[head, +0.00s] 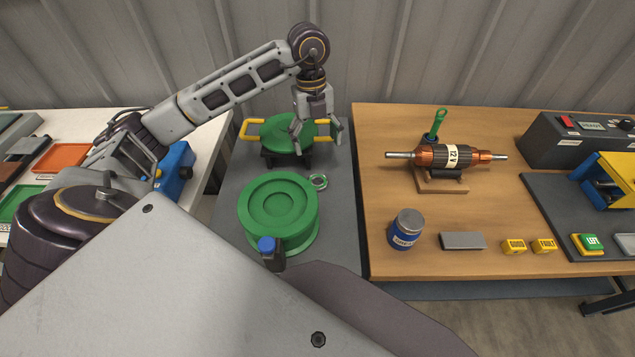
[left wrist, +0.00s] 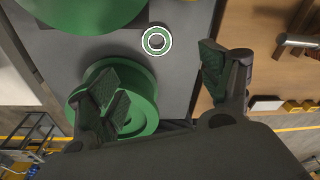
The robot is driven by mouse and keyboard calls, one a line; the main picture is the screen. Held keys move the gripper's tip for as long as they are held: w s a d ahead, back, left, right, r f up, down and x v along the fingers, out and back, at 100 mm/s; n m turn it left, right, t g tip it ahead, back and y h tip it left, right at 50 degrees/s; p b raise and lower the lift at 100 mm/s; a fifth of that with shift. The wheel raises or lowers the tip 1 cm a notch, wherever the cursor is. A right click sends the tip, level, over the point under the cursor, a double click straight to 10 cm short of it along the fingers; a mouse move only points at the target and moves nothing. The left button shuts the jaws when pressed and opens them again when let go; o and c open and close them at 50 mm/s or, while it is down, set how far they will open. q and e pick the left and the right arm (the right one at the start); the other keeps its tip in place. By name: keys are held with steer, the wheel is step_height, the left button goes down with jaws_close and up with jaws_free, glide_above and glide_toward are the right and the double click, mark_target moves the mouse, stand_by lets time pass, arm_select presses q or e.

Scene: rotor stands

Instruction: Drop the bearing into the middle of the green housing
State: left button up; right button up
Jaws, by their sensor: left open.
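The bearing (head: 318,181), a small metal ring with a green band, lies flat on the grey bench top (head: 340,215), just right of the green housing. It also shows in the left wrist view (left wrist: 146,41). The green housing (head: 251,205) is a round stepped piece with a recessed middle; in the left wrist view (left wrist: 148,88) a finger hides part of it. My left gripper (head: 318,133) is open and empty, pointing down, above and behind the bearing. In the left wrist view its fingers (left wrist: 165,80) are spread, with the bearing beyond them. My right gripper is out of view.
A green disc with yellow handles (head: 285,131) sits on a black stand behind the housing. A blue-capped post (head: 269,248) stands at the housing's front edge.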

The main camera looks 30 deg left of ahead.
arm_select(q)
steer(key=n, duration=0.2)
steer(key=shift+n, duration=0.4)
steer(key=shift+f, duration=0.15)
glide_above(318, 185)
step_height(318, 185, down, 8)
steer(key=shift+w+a, duration=0.15)
steer(key=shift+f, duration=0.15)
stand_by(0.3)
steer(key=shift+f, duration=0.1)
steer(key=shift+a+f, duration=0.1)
steer(key=shift+f, duration=2.45)
steer(key=shift+c, duration=0.2)
